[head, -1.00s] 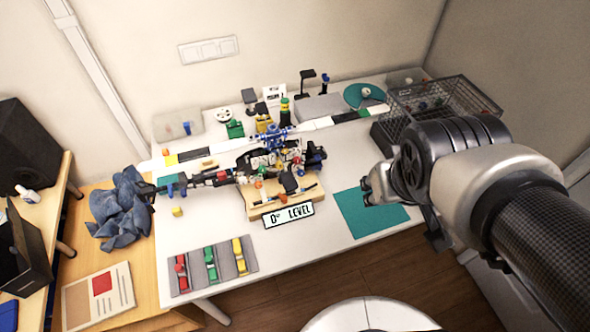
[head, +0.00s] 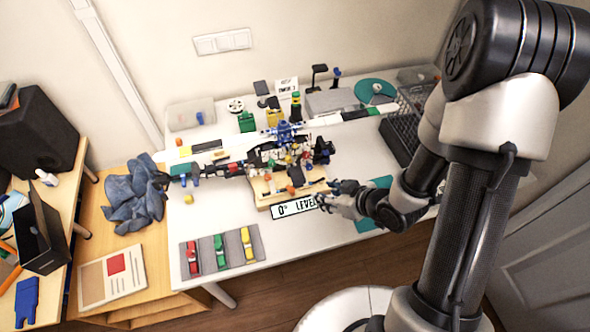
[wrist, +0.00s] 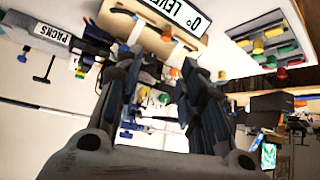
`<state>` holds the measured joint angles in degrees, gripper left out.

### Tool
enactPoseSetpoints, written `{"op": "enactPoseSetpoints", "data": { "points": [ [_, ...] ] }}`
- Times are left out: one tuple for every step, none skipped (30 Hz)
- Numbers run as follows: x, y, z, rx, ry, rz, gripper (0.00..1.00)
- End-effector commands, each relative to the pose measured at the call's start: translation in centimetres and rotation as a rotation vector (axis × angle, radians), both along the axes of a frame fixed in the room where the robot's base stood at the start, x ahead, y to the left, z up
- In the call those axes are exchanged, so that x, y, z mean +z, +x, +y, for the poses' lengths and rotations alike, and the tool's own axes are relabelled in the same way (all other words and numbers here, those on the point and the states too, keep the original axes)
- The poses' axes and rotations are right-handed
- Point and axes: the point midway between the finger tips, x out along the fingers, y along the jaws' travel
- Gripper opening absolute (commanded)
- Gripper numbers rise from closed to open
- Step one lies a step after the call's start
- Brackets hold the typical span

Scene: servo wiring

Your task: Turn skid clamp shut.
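A helicopter-like model (head: 283,133) with blue, black and white parts stands on a wooden cradle (head: 266,202) on the white table. Dark bars and small orange knobs (head: 291,190) show along the cradle's front; I cannot tell for certain which part is the skid clamp or how it is turned. My gripper (head: 333,193) is at the cradle's right front corner. In the wrist view my gripper (wrist: 160,75) has its two fingers apart, with nothing visibly held. The cradle (wrist: 150,40) lies beyond the fingertips there, with a reddish knob (wrist: 167,34) on it.
A "0° LEVEL" sign (head: 294,207) is at the cradle's front. A grey tray (head: 248,262) with red, green and yellow pieces lies front left. A teal mat (head: 366,224) lies right, partly behind my arm. A wire basket (head: 412,98) stands back right. A blue cloth (head: 133,200) lies left.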

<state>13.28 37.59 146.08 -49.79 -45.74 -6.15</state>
Motion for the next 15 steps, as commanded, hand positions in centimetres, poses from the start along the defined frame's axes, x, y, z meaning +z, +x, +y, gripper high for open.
{"op": "enactPoseSetpoints", "data": {
  "points": [
    [-0.3, -0.3, 0.4, 0.008, 0.02, 0.001, 0.36],
    [-0.4, -0.3, 0.6, 0.012, 0.028, 0.0, 0.36],
    [-0.5, -0.4, 0.8, 0.015, 0.035, -0.001, 0.36],
    [-0.6, -0.3, 0.9, 0.017, 0.038, -0.002, 0.36],
    [-0.8, -0.2, 1.1, 0.018, 0.039, -0.004, 0.36],
    [-1.1, 0.0, 1.3, 0.019, 0.041, -0.004, 0.36],
    [-1.3, 0.2, 1.4, 0.02, 0.04, -0.004, 0.36],
    [-1.7, 0.4, 1.7, 0.02, 0.039, -0.004, 0.36],
    [-2.2, 0.7, 2.0, 0.02, 0.039, -0.004, 0.36],
    [-2.6, 1.0, 2.2, 0.021, 0.039, -0.004, 0.36],
    [-3.1, 1.3, 2.6, 0.021, 0.039, -0.003, 0.36],
    [-3.7, 1.8, 2.9, 0.021, 0.039, -0.003, 0.36],
    [-4.2, 2.1, 3.3, 0.021, 0.039, -0.003, 0.36],
    [-4.7, 2.5, 3.6, 0.02, 0.038, -0.003, 0.36],
    [-5.3, 2.9, 4.0, 0.021, 0.039, -0.003, 0.36]
  ]
}}
